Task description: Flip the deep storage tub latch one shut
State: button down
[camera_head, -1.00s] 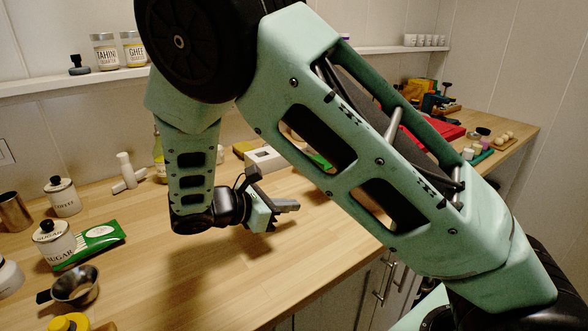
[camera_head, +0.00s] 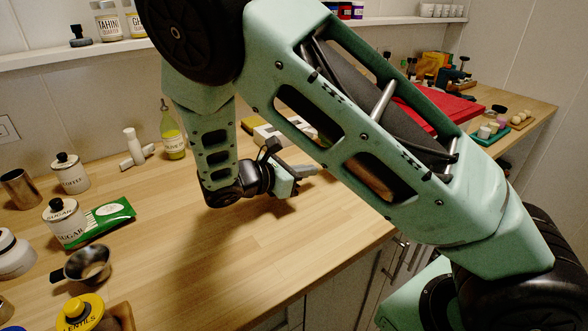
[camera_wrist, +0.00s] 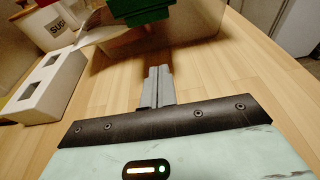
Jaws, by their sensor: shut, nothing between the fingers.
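A pale, see-through tub (camera_wrist: 200,25) stands at the top of the wrist view, cut off by the frame edge. A dark green part (camera_wrist: 140,14) shows at its left; I cannot tell whether it is the latch or the lid. Latch one's position cannot be made out. My gripper (camera_wrist: 158,72) is shut and empty, its fingers pointing toward the tub with bare wood between. In the head view my gripper (camera_head: 312,170) is low over the counter. There the tub is mostly hidden behind my arm.
A white block with square holes (camera_wrist: 45,85) lies left of my fingers in the wrist view. The wooden counter (camera_head: 230,265) is clear in front.

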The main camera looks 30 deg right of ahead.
jog(key=x, duration=0.4)
jog(key=shift+r, duration=0.1)
notch_tip(320, 180, up, 3)
jog(key=shift+f+p, duration=0.1)
jog(key=shift+p, duration=0.6)
jog(key=shift+r, duration=0.5)
